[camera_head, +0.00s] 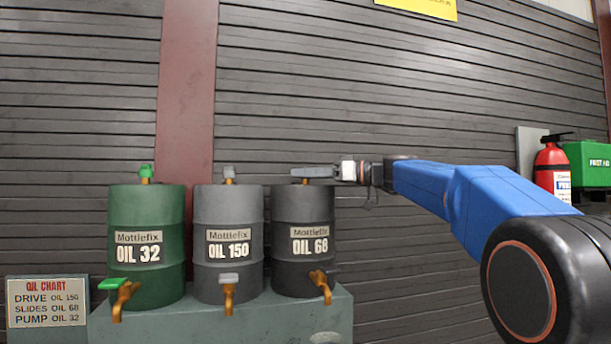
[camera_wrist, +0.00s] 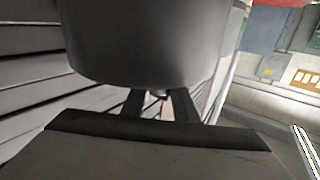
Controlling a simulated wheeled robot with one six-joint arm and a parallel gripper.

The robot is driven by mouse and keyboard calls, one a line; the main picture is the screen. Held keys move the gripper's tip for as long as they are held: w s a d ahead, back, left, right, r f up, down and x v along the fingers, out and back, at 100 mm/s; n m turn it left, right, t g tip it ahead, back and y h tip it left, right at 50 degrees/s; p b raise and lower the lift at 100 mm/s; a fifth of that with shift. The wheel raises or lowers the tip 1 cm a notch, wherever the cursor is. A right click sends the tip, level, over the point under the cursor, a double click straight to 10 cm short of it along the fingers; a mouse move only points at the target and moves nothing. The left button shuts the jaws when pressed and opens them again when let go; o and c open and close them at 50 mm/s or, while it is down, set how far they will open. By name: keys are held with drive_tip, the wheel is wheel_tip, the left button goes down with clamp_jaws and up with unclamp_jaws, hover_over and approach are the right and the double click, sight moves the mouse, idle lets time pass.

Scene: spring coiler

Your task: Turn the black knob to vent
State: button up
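The dark grey OIL 68 drum (camera_head: 303,270) stands rightmost of three drums. A brass stem (camera_head: 305,181) shows on its lid, just under my gripper (camera_head: 302,172). The black knob on top cannot be made out apart from the grey fingers there. My gripper reaches in level from the right over the lid.
The grey OIL 150 drum (camera_head: 228,275) and green OIL 32 drum (camera_head: 147,278) stand to the left, each with a top knob and a front tap. An oil chart sign (camera_head: 46,302) is at lower left. A red extinguisher (camera_head: 553,165) and green box (camera_head: 588,163) are at right.

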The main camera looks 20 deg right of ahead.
drive_tip(key=shift+m+t+h, duration=0.3)
drive_tip(key=shift+t+h, duration=0.1)
drive_tip(key=shift+t, duration=0.1)
drive_tip(key=m+t+h, duration=0.3)
drive_tip(key=t+h, duration=0.1)
drive_tip(key=shift+s+a+m, duration=0.1)
drive_tip(key=shift+a+m, duration=0.05)
drive_tip(key=shift+m, duration=0.15)
drive_tip(key=shift+m+t+h, duration=0.8)
drive_tip(key=shift+m+h, duration=0.4)
drive_tip(key=shift+h, duration=0.5)
drive_tip(key=shift+m+t+h, duration=0.6)
drive_tip(key=shift+m+h, duration=0.6)
drive_tip(key=shift+h, duration=0.6)
drive_tip(key=o, duration=1.1)
drive_tip(key=shift+c, duration=0.2)
